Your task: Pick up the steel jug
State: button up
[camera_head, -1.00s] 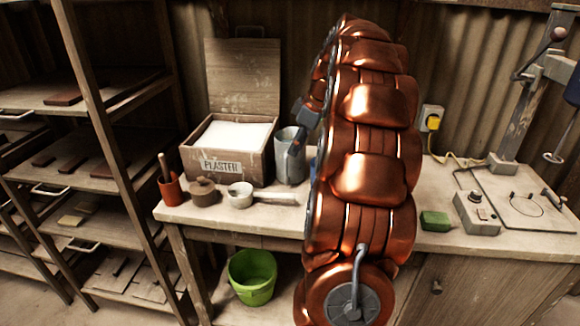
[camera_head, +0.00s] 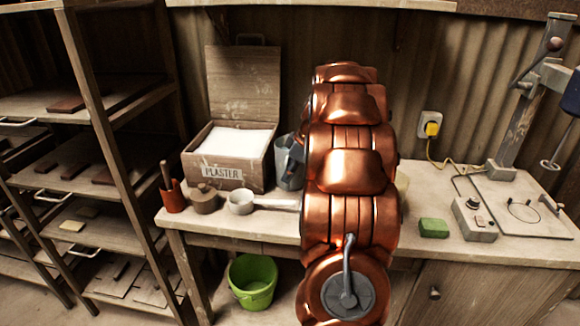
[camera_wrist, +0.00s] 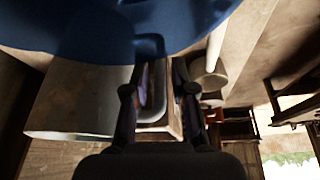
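The steel jug (camera_head: 287,172) stands on the bench to the right of the plaster box, partly hidden behind my copper arm. In the wrist view the jug's grey wall (camera_wrist: 75,100) fills the left side. My gripper (camera_wrist: 158,75) has its two dark fingers apart, beside the jug. A grey U-shaped strip shows between the fingers; it may be the jug's handle, but I cannot tell if they touch it. In the head view the gripper (camera_head: 297,148) is mostly hidden at the jug's upper right.
A large blue thing (camera_wrist: 70,25) crosses the top of the wrist view. A green block (camera_head: 434,228) lies to the right.

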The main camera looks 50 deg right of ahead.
aim_at(286, 188)
jog(key=shift+x, duration=1.55)
jog(key=shift+r, duration=0.1)
grip_shut()
jog(key=shift+w, duration=0.1)
